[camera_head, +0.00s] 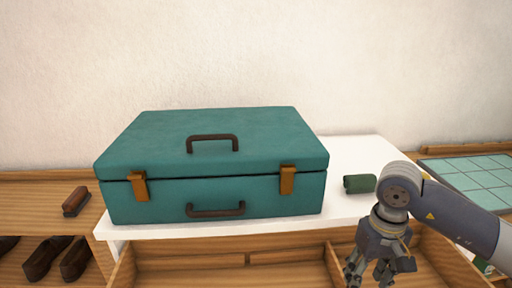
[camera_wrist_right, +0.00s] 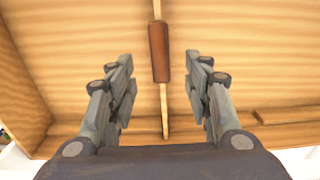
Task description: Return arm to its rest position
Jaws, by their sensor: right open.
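My right arm comes in from the right in the head view. Its right gripper (camera_head: 378,273) points down over the open wooden drawer (camera_head: 210,272) below the white tabletop. In the right wrist view the right gripper (camera_wrist_right: 162,92) has its fingers spread wide apart with nothing between them. Beyond the fingers, a brown cylindrical piece (camera_wrist_right: 160,52) lies along a thin wooden strip in the drawer; the gripper is apart from it. My left gripper is not in view.
A closed teal suitcase (camera_head: 215,140) stands on the white tabletop (camera_head: 350,152). A dark green roll (camera_head: 359,184) lies close to my right arm. A brush (camera_head: 76,201) and brown shoes (camera_head: 45,258) are at left. A green gridded mat (camera_head: 475,180) is at right.

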